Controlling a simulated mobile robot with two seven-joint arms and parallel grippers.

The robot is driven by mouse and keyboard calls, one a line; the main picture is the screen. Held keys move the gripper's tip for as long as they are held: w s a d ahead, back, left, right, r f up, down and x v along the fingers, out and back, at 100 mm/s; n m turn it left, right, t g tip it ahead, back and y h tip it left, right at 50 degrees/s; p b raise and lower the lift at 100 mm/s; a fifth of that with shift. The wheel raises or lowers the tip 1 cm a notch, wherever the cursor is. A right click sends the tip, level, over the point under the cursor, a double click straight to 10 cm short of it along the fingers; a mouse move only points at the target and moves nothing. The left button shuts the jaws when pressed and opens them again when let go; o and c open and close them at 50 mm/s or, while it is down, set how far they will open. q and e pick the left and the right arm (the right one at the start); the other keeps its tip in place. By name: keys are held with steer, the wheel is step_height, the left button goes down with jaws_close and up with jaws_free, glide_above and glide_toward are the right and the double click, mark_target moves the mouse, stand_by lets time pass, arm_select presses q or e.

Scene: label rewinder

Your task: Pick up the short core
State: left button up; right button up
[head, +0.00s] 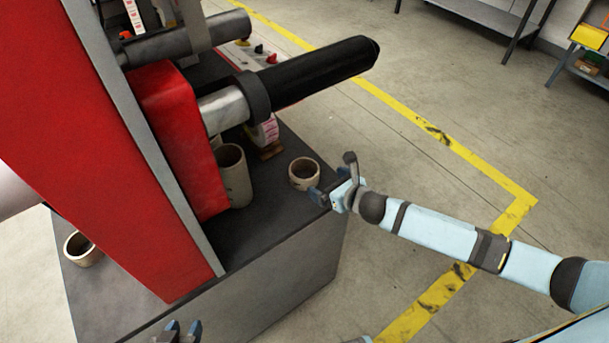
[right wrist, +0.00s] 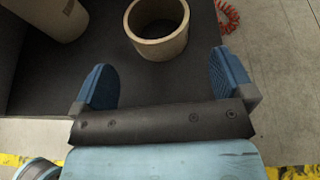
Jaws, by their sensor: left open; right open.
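A short cardboard core (head: 304,174) stands upright on the dark machine base near its right corner. It also shows in the right wrist view (right wrist: 158,49), just beyond my fingertips. My right gripper (head: 326,192) is open and empty beside it, on its right in the head view. In the right wrist view the blue fingers (right wrist: 160,78) are spread apart, with the core ahead of the gap and not between them. Another short core (head: 84,258) stands at the far left of the base. My left gripper (head: 184,330) is open at the bottom edge, partly cut off.
A taller core (head: 236,180) stands left of the short core, against the red housing (head: 180,130); it also shows in the right wrist view (right wrist: 52,18). A black spindle (head: 320,72) juts out above the base (head: 265,225). Floor right of the base is open.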

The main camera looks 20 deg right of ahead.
mark_target(314, 177)
steer(key=x, duration=0.8)
steer(key=shift+w+a+f+b, duration=0.25)
steer(key=shift+a+f+b, duration=0.05)
steer(key=shift+b, duration=0.05)
steer(key=c, duration=0.6)
step_height(314, 177, up, 10)
steer(key=shift+p, duration=0.85)
